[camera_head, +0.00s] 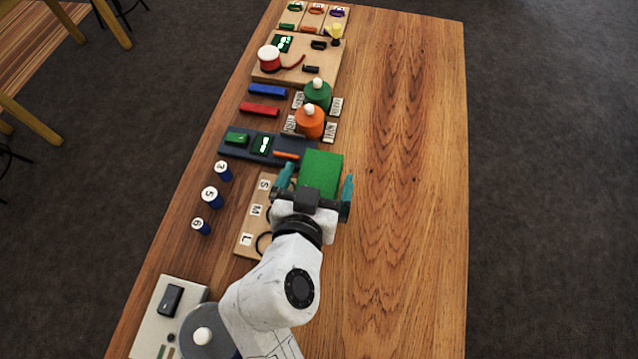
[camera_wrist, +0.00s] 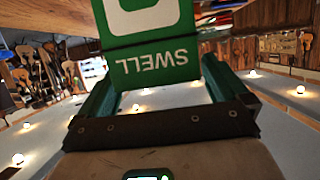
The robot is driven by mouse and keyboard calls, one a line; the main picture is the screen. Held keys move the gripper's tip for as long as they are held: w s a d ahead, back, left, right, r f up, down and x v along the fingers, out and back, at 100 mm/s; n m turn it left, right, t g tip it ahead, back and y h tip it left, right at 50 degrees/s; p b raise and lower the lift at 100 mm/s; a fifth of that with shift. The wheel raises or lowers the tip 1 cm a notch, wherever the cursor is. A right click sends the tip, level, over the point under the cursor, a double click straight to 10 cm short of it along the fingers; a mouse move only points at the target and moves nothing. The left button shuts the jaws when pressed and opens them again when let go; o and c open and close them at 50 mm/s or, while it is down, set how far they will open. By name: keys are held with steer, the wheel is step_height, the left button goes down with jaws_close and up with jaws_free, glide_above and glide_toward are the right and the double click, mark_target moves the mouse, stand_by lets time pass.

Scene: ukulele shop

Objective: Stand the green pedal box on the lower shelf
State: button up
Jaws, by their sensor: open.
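The green pedal box (camera_head: 321,172) is on the wooden table, just beyond my gripper (camera_head: 317,187) in the head view. My gripper is open, with one teal finger near the box's left side and the other to its right. In the wrist view the box (camera_wrist: 155,68) shows a green face with the word "SWELL" upside down and a white panel above it. It fills the space ahead of and between the fingers of my gripper (camera_wrist: 155,90). I cannot tell whether a finger touches it. No lower shelf can be made out with certainty.
Left of the box lie a dark tray (camera_head: 232,153) and a wooden board (camera_head: 249,240) marked S, M, L. Green (camera_head: 318,97) and orange (camera_head: 310,125) domed items stand beyond. The table's right side (camera_head: 410,200) is clear.

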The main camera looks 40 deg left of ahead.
steer(key=shift+x, duration=1.05)
steer(key=c, duration=1.7)
steer(key=shift+r, duration=0.1)
jaws_close()
steer(key=shift+r, duration=0.1)
